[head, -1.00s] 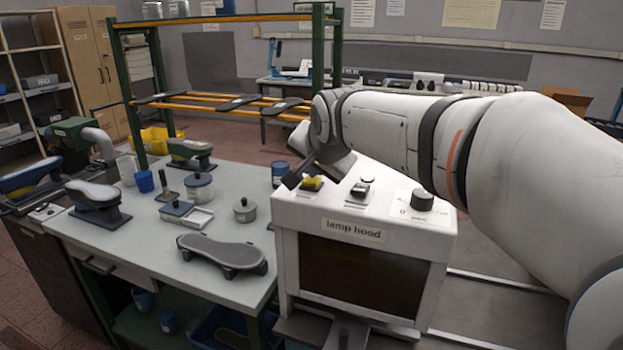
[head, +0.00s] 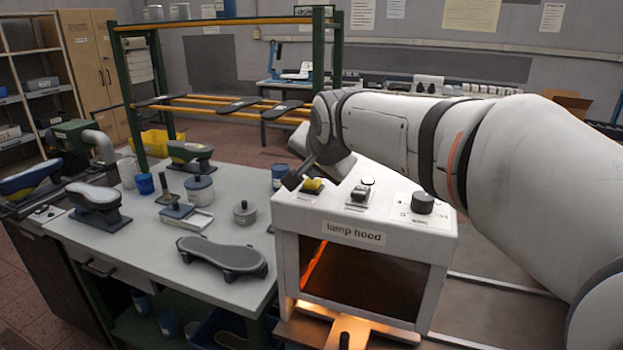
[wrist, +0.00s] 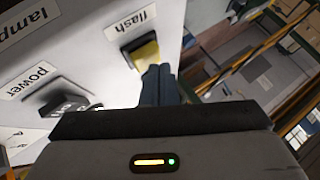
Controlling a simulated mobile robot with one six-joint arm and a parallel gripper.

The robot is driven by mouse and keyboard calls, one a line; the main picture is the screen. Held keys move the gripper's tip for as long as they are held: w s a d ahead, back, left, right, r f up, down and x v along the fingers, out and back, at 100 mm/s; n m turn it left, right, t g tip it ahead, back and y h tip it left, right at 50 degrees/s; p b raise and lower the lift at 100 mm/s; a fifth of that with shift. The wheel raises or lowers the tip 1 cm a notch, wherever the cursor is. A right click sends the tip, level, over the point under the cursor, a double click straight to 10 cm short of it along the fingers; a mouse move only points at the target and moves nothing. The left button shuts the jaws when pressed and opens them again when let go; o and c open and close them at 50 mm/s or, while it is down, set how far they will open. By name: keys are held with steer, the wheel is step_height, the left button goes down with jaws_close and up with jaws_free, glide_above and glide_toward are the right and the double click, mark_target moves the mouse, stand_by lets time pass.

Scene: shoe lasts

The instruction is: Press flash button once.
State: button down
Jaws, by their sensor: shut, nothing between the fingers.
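The lamp hood (head: 292,260) is a white box with a dark front window, and an orange glow shows inside it. The yellow flash button (head: 312,186) sits on its top at the left. In the wrist view the flash button (wrist: 146,52) lies beside the "flash" label (wrist: 137,22). My gripper (head: 293,180) is shut and empty, just left of the button in the head view. In the wrist view its fingertips (wrist: 158,72) overlap the button's near edge. I cannot tell whether they touch it.
The black power switch (wrist: 68,103) is close by, left of my fingers in the wrist view. A black knob (head: 422,202) stands at the hood's right. The grey table (head: 150,240) holds several shoe lasts and pots. A green rack (head: 128,95) stands behind.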

mark_target(313, 184)
steer(key=shift+r, duration=0.55)
steer(key=shift+r+p, duration=1.9)
steer(key=shift+r, duration=0.65)
steer(key=shift+f, duration=0.1)
